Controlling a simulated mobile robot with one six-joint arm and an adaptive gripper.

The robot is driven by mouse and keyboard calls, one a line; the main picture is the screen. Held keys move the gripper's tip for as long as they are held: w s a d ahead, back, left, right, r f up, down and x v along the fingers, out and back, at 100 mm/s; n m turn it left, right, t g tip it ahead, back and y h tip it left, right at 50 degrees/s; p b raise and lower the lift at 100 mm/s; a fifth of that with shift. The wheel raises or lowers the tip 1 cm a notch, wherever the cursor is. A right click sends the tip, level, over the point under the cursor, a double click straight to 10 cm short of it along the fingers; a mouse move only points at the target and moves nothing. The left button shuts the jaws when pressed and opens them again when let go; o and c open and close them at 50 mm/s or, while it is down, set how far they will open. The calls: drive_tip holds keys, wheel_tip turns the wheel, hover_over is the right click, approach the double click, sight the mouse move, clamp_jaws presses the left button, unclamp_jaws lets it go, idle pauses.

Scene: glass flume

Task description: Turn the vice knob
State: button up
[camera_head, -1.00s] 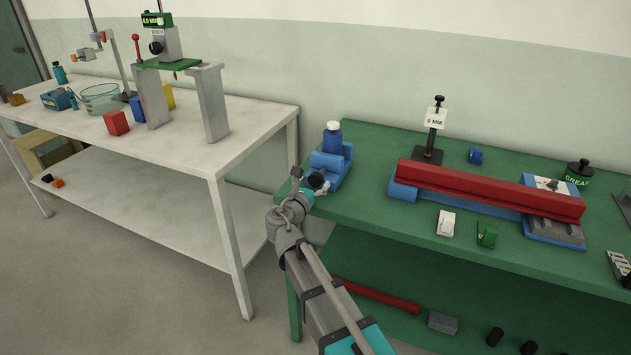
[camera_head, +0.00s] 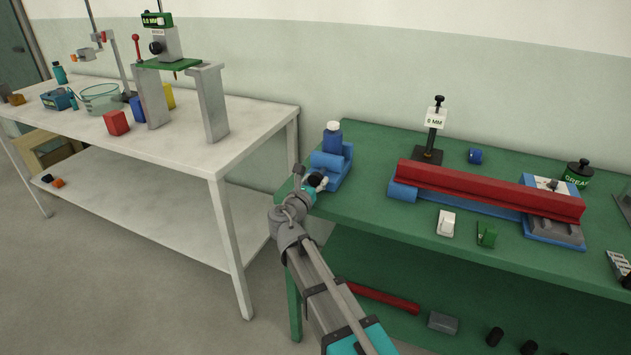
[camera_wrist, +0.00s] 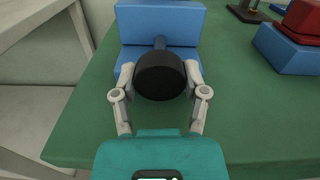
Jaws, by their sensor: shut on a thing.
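The blue vice (camera_head: 346,165) stands at the left end of the green bench, with a blue bottle with a white cap (camera_head: 333,137) at its jaws. Its round black knob (camera_wrist: 161,76) sticks out toward me on a shaft from the blue vice body (camera_wrist: 160,25) in the wrist view. My gripper (camera_wrist: 160,85) has one grey finger on each side of the knob and is shut on it. In the head view my gripper (camera_head: 316,184) is at the vice's front, and the knob is mostly hidden by it.
The green bench (camera_head: 380,224) also holds a long red bar (camera_head: 480,187) on blue supports, a small stand with a label (camera_head: 433,130), and a white switch (camera_head: 446,224). A white table (camera_head: 190,150) stands to the left, with a gap between.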

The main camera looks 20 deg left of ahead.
drive_tip(key=shift+m, duration=0.4)
drive_tip(key=m, duration=1.2)
drive_tip(key=shift+a+r, duration=0.1)
drive_tip(key=m, duration=0.6)
drive_tip(key=shift+m, duration=0.4)
drive_tip(key=m, duration=0.6)
drive_tip(key=o, duration=1.1)
drive_tip(key=shift+o, duration=0.2)
